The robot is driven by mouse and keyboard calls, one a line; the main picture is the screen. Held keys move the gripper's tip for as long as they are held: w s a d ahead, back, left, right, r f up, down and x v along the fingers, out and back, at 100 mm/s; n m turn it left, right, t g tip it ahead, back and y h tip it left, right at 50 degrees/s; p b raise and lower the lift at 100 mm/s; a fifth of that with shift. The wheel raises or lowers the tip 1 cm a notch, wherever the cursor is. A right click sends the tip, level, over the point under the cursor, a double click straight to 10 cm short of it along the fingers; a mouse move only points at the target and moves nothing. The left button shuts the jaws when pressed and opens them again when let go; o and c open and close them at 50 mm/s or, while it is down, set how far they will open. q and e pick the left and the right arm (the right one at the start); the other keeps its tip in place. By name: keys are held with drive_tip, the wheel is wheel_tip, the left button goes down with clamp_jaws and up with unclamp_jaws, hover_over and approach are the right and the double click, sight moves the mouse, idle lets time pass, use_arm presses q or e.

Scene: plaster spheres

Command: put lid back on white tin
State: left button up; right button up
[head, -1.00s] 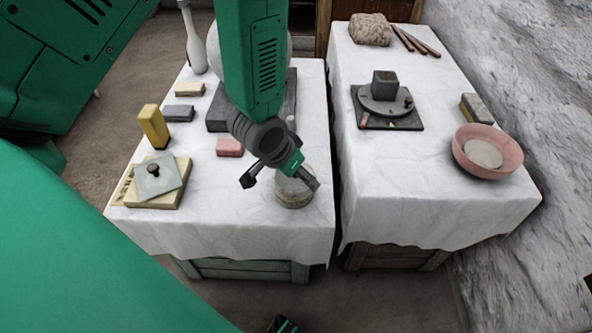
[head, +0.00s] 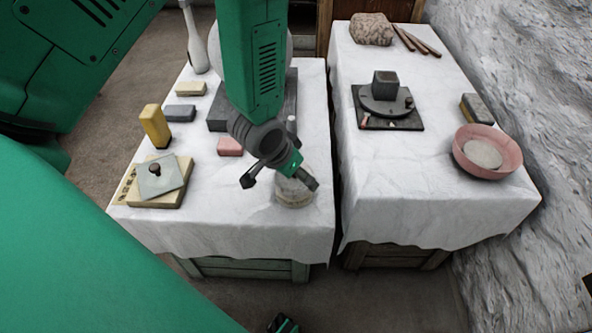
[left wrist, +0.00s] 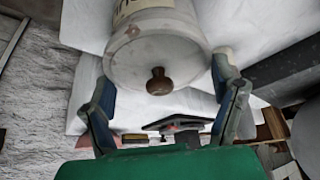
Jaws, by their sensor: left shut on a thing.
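The white tin (head: 295,194) stands near the front right corner of the left table and shows lettering in the left wrist view (left wrist: 128,9). The round pale lid (left wrist: 150,62) with a brown knob (left wrist: 159,82) is at the tin's top end, looking in line with it; I cannot tell whether it is fully seated. My left gripper (head: 280,182) is at the tin's top and hides much of the lid in the head view. In the left wrist view its fingers (left wrist: 164,95) are on either side of the lid, shut on it.
On the left table are a grey plate with a knob (head: 160,176) on a pale block, a yellow block (head: 155,126), a pink block (head: 230,146) and a dark slab (head: 218,118). A gap separates the right table, which holds a pink bowl (head: 462,160).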

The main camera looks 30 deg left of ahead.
idle(0.4)
use_arm(q)
drive_tip(key=o, duration=0.9)
drive_tip(key=shift+r, duration=0.15)
drive_tip(key=shift+r+p, duration=3.4)
drive_tip(key=shift+p, duration=0.15)
clamp_jaws()
